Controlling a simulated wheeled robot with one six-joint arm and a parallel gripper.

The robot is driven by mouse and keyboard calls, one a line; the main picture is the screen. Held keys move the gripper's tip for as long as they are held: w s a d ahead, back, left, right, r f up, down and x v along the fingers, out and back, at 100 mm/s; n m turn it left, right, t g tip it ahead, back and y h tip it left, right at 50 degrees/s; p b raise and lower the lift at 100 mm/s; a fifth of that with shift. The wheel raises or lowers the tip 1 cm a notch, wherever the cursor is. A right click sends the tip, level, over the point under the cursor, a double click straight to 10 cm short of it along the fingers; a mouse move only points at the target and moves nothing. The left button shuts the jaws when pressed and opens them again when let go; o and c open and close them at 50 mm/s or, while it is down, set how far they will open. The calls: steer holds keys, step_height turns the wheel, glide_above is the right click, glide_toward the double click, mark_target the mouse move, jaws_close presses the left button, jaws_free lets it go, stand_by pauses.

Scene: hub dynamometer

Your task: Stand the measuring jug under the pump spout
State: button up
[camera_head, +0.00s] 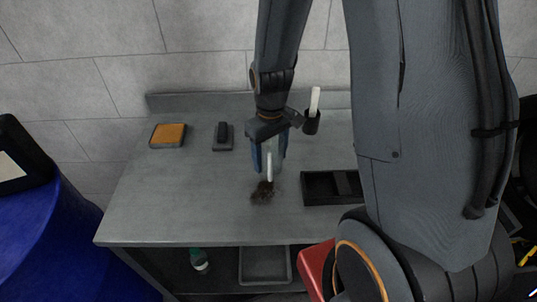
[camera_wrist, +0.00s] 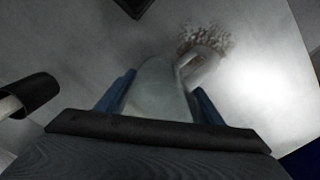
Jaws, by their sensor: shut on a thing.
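The measuring jug (camera_head: 269,168) is pale and translucent with a white handle, and my arm partly covers it in the head view. My gripper (camera_head: 268,158) points down over the bench, its blue fingers on either side of the jug and shut on it. In the wrist view the jug (camera_wrist: 160,88) fills the space between the fingers, its handle toward the upper right. I cannot tell whether its base touches the bench. No pump spout can be made out in either view.
A dark speckled patch (camera_head: 262,192) lies on the grey bench (camera_head: 190,205) just below the jug. Around it are a black tray (camera_head: 318,198), a black cup with a white stick (camera_head: 312,122), a dark block (camera_head: 222,138) and an orange pad (camera_head: 168,134). A blue drum (camera_head: 45,235) stands left.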

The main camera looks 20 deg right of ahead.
steer(key=shift+f, duration=0.15)
steer(key=o, duration=1)
steer(key=shift+o, duration=0.2)
